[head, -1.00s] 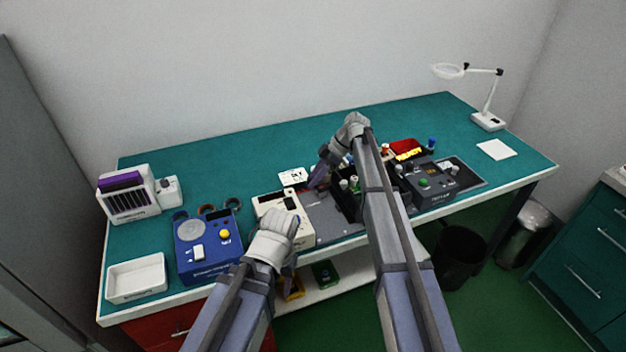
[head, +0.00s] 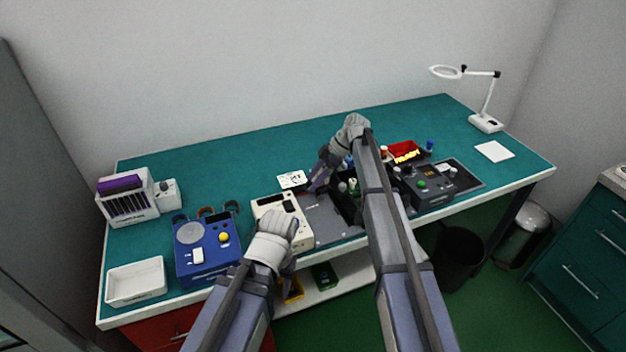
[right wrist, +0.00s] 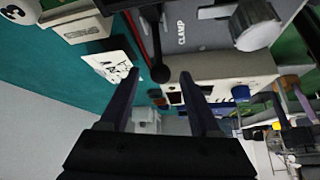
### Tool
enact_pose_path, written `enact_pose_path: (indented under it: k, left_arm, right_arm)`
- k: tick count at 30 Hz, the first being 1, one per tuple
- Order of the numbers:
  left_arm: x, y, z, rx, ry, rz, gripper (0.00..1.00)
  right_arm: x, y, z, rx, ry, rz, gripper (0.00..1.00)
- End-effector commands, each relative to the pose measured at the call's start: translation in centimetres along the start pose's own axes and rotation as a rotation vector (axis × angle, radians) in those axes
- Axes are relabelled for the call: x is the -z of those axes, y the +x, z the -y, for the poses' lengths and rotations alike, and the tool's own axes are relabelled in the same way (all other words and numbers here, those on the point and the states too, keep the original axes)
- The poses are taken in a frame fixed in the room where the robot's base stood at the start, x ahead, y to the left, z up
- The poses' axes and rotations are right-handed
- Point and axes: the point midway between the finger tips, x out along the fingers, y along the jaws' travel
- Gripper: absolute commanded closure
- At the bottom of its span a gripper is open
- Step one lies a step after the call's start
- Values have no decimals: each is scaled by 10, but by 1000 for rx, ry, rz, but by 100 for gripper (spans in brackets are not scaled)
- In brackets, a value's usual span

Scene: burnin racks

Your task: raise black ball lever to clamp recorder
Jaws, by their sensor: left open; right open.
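In the right wrist view a black ball (right wrist: 160,73) tops a thin dark lever beside the word CLAMP on a grey plate (right wrist: 205,36). My right gripper (right wrist: 159,77) is open, with its fingertips on either side of the ball in the picture; contact cannot be told. A cream box (right wrist: 235,67) with a blue knob, possibly the recorder, stands beside the lever. In the head view my right gripper (head: 317,180) is over the back left of the grey plate (head: 325,222); the lever is too small to make out. My left gripper (head: 290,272) is open and empty at the table's front edge.
A cream instrument (head: 268,207) stands left of the plate, with a white card (head: 292,179) behind it. A blue device (head: 207,262) and a white tray (head: 136,281) are further left. A dark control box (head: 430,187) is at the right.

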Motion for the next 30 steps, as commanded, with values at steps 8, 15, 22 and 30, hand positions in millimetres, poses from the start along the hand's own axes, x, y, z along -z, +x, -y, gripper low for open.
enact_pose_path:
  k: [8,15,22,30]
  left_arm:
    - [-2,-35,3,0,0,0,48]
    - [-3,-58,6,0,0,0,48]
    - [-3,-58,6,0,1,0,48]
    - [-3,-58,6,0,1,0,48]
  right_arm:
    - [3,-40,0,0,1,0,36]
    - [2,-70,0,-1,2,0,36]
    - [-1,-71,0,0,0,0,36]
    - [8,-58,26,12,69,39,57]
